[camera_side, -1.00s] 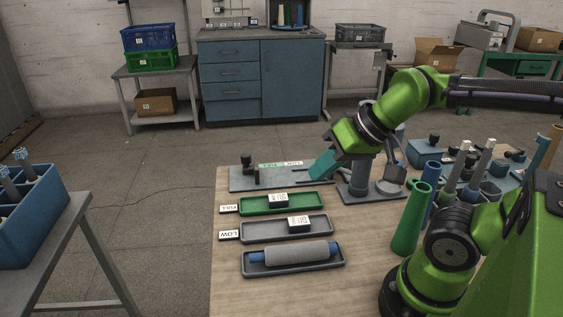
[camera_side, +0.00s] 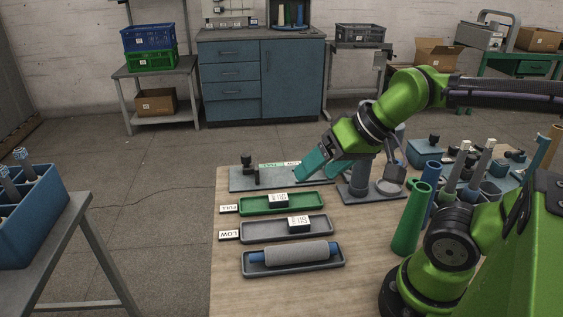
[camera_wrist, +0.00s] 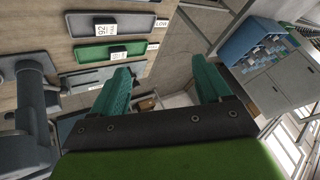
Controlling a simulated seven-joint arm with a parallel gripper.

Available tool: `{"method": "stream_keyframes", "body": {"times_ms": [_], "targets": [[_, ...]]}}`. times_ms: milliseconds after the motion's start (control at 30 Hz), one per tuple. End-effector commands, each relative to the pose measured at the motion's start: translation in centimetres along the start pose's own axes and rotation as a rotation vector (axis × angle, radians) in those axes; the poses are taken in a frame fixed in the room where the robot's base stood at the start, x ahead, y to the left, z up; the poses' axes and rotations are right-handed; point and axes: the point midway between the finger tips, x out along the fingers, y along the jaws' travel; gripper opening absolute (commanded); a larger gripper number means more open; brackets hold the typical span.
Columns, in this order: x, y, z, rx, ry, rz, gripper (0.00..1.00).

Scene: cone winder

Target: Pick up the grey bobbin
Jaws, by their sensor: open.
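The grey bobbin (camera_side: 296,253) lies on its side in the dark grey front tray (camera_side: 252,270), with blue ends showing at both sides. It is not seen in the wrist view. My gripper (camera_side: 309,176) is over the back of the table, above and behind the trays, well apart from the bobbin. In the wrist view its two teal fingers (camera_wrist: 163,80) stand wide apart with nothing between them.
A green tray (camera_side: 248,209) marked FULL and a grey tray (camera_side: 252,235) marked LOW each hold a white-labelled block. A grey post on a base (camera_side: 357,178) stands right of my gripper. A green cone (camera_side: 408,230) stands right of the trays. The table's front left is clear.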

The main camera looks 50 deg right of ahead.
Motion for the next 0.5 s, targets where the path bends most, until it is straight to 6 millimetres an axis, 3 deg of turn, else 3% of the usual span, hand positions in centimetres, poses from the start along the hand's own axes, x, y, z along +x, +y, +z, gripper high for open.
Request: {"method": "stream_keyframes", "body": {"times_ms": [233, 400, 500], "targets": [[2.3, 0.4, 0.3, -0.058, -0.123, 0.056, 0.77], [5.0, 2.0, 1.0, -0.481, -0.402, 0.131, 0.77], [5.5, 2.8, 1.3, -0.725, -0.540, 0.123, 0.77]]}}
